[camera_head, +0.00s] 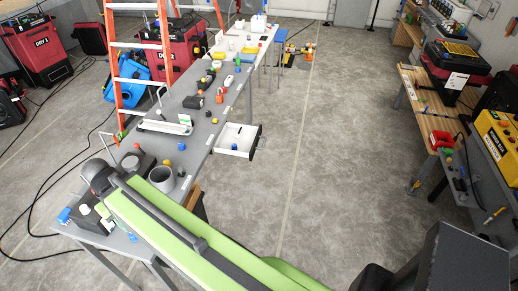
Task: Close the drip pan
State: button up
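The drip pan appears to be the white, shallow, drawer-like tray (225,147) at the right side of the long grey table. It is pulled out past the table edge over the floor, with a dark front and handle at its right end. A small blue object (234,147) lies in it. My green arm reaches across the lower part of the view, with its dark joint over the near end of the table, to the left of and nearer than the tray. I cannot make out my gripper's fingers.
A wooden bench (425,98) runs along the right. The floor (330,140) between is clear.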

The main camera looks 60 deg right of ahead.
aim_at(248, 141)
jog(key=u, duration=0.1)
jog(key=k, duration=1.05)
jog(key=z, duration=1.3)
jog(key=i, duration=1.65)
jog(key=z, duration=0.05)
jog(key=k, duration=0.5)
jog(key=u, duration=0.9)
jog(key=i, duration=0.5)
jog(key=z, duration=0.05)
